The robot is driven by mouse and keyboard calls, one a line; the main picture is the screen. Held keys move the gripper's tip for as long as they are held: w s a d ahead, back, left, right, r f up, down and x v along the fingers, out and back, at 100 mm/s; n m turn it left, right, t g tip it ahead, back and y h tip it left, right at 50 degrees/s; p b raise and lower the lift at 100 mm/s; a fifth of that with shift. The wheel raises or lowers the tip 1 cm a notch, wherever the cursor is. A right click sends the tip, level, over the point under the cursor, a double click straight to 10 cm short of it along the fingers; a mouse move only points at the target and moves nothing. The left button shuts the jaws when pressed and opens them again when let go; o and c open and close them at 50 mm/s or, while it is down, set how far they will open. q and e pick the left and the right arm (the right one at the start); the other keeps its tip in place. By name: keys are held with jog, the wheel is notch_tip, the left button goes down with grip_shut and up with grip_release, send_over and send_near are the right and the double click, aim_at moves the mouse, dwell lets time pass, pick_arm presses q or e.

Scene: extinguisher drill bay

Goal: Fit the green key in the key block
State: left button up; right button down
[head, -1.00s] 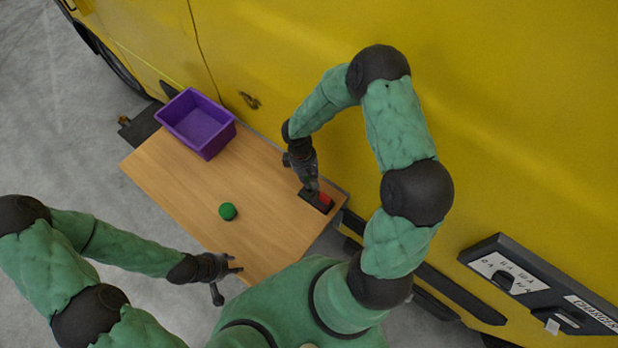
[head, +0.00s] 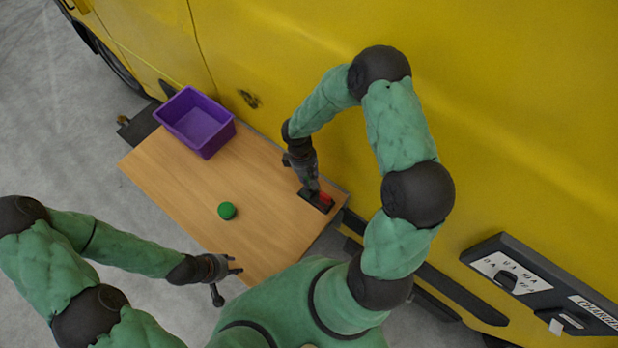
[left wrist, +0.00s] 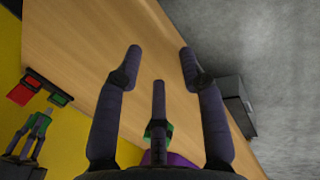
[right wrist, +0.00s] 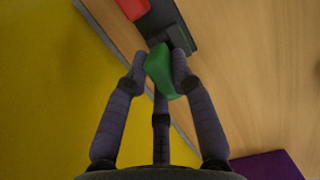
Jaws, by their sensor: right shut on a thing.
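The black key block (head: 317,205) lies at the table's right end in the head view. It has a red part (head: 326,198) and, in the left wrist view, a green patch (left wrist: 60,98) at its other end. My right gripper (right wrist: 160,68) is shut on the green key (right wrist: 160,72), above the block's dark end (right wrist: 178,38). In the left wrist view the key (left wrist: 41,122) appears apart from the block. The fit between key and block is hidden in the head view. My left gripper (head: 230,280) is open and empty by the table's near edge.
A wooden table (head: 170,170) stands against the yellow vehicle (head: 280,60). A purple bin (head: 197,122) sits at its far left corner. A green ball (head: 227,210) lies mid-table. The wood between ball and block is clear.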

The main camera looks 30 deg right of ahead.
pick_arm(q)
jog(key=shift+f+b, duration=0.85)
jog(key=shift+f, duration=0.05)
pick_arm(e)
jog(key=shift+a+f, duration=0.1)
jog(key=shift+f, duration=0.75)
pick_arm(q)
jog(key=shift+s+d+f+b, duration=0.1)
jog(key=shift+f+b, duration=0.6)
pick_arm(e)
jog(key=shift+d+f, duration=0.25)
jog(key=shift+f, duration=0.55)
jog(key=c, duration=1)
grip_release()
jog(key=shift+r, duration=0.1)
pick_arm(q)
jog(key=shift+s, duration=0.1)
pick_arm(e)
jog(key=r, duration=0.2)
jog(key=w+r, duration=0.1)
jog(key=r, duration=0.4)
jog(key=shift+w+r, duration=0.15)
jog(key=shift+r, duration=0.15)
